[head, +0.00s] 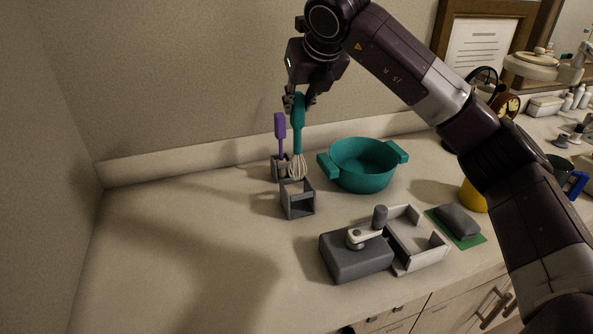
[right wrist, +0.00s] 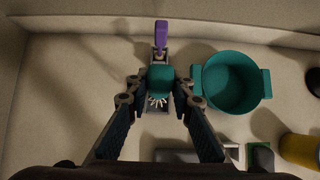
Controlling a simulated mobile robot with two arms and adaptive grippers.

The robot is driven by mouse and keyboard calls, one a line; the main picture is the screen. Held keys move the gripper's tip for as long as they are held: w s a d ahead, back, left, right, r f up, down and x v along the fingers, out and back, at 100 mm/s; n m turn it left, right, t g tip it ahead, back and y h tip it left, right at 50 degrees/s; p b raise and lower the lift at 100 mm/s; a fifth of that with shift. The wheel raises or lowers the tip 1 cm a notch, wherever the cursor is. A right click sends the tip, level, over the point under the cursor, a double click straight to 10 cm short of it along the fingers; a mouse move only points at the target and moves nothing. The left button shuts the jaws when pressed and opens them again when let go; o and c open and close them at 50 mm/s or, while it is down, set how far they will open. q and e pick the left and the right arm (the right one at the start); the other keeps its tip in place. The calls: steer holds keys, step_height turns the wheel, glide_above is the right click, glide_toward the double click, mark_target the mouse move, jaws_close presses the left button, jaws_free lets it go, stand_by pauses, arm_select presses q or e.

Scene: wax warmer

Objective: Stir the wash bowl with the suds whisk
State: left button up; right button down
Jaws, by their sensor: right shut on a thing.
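The suds whisk has a teal handle (head: 298,118) and pale wire loops (head: 297,167) pointing down. My right gripper (head: 298,101) is shut on the upper part of the handle and holds the whisk about upright. In the right wrist view the teal handle end (right wrist: 160,75) shows between the fingers, with the wires below it. The wires show just above a grey open holder (head: 297,198); I cannot tell whether their tips are inside it. The teal wash bowl (head: 362,178) with two side handles stands to the right of the whisk, apart from it. My left gripper is not in view.
A purple spatula (head: 281,127) stands in a holder behind the whisk. A grey cranked box (head: 352,258) with a pale tray sits in front. A dark block (head: 459,220) on a green pad and a yellow container (head: 473,196) are right. The counter's left is clear.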

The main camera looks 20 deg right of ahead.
steer(key=shift+r, duration=0.1)
steer(key=shift+r+p, duration=1.1)
steer(key=shift+r, duration=0.6)
